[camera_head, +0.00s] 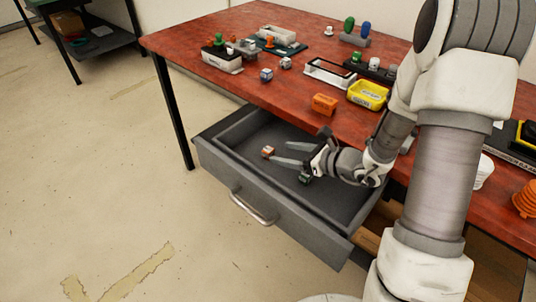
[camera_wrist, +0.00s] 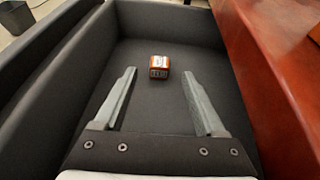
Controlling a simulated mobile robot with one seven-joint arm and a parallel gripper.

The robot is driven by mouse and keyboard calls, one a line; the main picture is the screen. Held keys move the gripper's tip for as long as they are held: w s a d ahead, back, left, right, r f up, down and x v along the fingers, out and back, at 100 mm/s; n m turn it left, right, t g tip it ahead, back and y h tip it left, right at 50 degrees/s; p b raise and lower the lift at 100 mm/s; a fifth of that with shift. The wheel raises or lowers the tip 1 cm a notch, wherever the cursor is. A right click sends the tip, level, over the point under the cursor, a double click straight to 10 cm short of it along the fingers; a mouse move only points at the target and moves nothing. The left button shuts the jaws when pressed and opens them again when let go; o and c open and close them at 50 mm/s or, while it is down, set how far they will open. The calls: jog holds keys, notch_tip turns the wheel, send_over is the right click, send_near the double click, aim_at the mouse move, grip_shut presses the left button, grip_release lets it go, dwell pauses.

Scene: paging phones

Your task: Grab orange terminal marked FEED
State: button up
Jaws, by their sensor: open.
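A small orange terminal (camera_head: 267,152) with a pale top lies on the floor of the open grey drawer (camera_head: 216,158). In the wrist view the terminal (camera_wrist: 159,61) shows a white top and a dark, marked front face; the marking is too small to read. My gripper (camera_head: 281,154) is inside the drawer, low, its fingers pointing at the terminal. In the wrist view my gripper (camera_wrist: 158,74) is open and empty, with the terminal just beyond the fingertips and roughly centred between them. I see no contact.
Drawer walls surround my gripper, and the red tabletop (camera_head: 225,88) edge is close on the right in the wrist view. An orange block (camera_head: 324,103) and a yellow tray (camera_head: 367,101) stand on the table.

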aim_at(270, 150)
jog(key=b+x, duration=0.2)
jog(key=x, duration=0.6)
jog(key=shift+f, duration=0.1)
grip_shut()
